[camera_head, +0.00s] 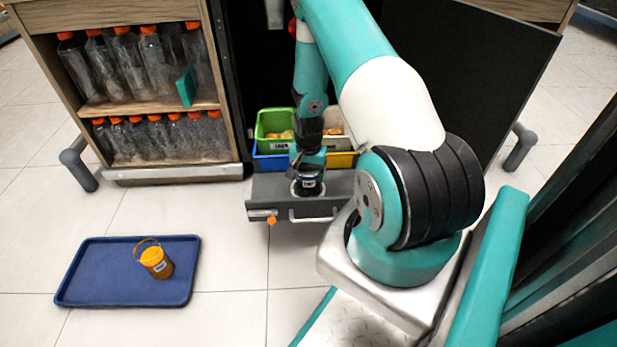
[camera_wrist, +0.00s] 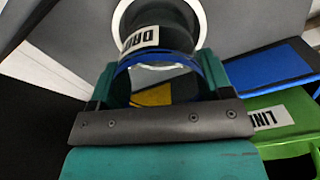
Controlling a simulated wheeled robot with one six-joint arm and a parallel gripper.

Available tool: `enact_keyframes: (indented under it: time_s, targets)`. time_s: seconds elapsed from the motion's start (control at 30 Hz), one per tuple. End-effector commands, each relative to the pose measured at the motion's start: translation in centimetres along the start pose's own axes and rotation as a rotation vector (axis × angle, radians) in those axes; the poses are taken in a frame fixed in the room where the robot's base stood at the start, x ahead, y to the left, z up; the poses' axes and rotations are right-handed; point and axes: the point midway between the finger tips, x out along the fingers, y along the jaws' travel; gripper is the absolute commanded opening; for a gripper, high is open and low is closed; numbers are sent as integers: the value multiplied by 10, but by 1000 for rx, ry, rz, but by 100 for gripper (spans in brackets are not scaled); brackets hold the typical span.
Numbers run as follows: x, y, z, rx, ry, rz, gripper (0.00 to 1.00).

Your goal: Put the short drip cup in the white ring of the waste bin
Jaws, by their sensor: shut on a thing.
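My gripper (camera_wrist: 158,88) is shut on the short drip cup (camera_wrist: 172,22), a dark cup with a blue rim and a white label partly read as "DR". The cup (camera_head: 309,187) also shows in the head view, below the gripper and roughly upright. The white ring (camera_wrist: 204,22) curves around the far side of the cup in the wrist view, on the grey top of the pulled-out waste drawer (camera_head: 268,189). The cup is at the ring; I cannot tell whether its base rests inside it or is slightly above. The near part of the ring is hidden.
A green bin (camera_head: 268,124) and a blue bin (camera_head: 263,163) stand just behind the ring, beside a yellow one (camera_head: 343,160). A bottle shelf (camera_head: 150,110) is left. A blue tray (camera_head: 95,275) with an orange bucket (camera_head: 157,262) lies on the floor. Open floor surrounds the tray.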

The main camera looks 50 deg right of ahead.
Motion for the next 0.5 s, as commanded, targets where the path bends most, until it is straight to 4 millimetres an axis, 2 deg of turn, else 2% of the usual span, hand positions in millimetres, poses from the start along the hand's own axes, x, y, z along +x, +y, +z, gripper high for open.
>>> enact_keyframes:
  time_s: [0.37, 0.4, 0.5]
  targets:
    - [6, 0, 0, 0, 1, 0, 49]
    - [5, 0, 0, 0, 1, -1, 79]
    - [5, 0, 0, 0, 1, -1, 98]
